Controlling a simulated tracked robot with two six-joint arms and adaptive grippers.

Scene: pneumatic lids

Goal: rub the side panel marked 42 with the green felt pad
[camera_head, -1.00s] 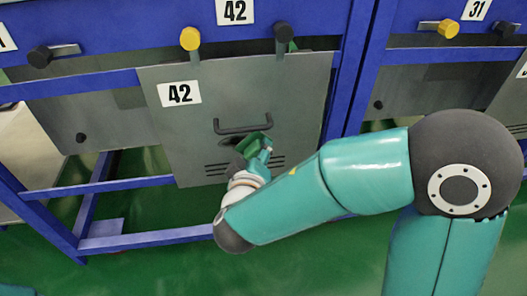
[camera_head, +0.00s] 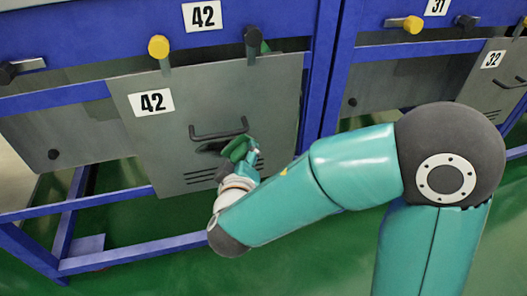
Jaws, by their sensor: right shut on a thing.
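The grey side panel marked 42 (camera_head: 180,145) hangs on the blue frame in the middle of the view. It has a white number label (camera_head: 151,102), a black handle (camera_head: 219,133) and slots low down. My right gripper (camera_head: 242,155) is in front of the panel, just below the right part of the handle. It is shut on the green felt pad (camera_head: 238,149), a small dark green piece partly hidden by the gripper. The pad is close to the panel's face; I cannot tell whether it touches. My left gripper is not in view.
A yellow knob (camera_head: 159,47) and a black knob (camera_head: 252,37) stick out above the panel. Blue frame posts (camera_head: 322,75) stand to its right. A panel marked 32 (camera_head: 495,82) is at the far right. Green floor (camera_head: 150,270) lies below.

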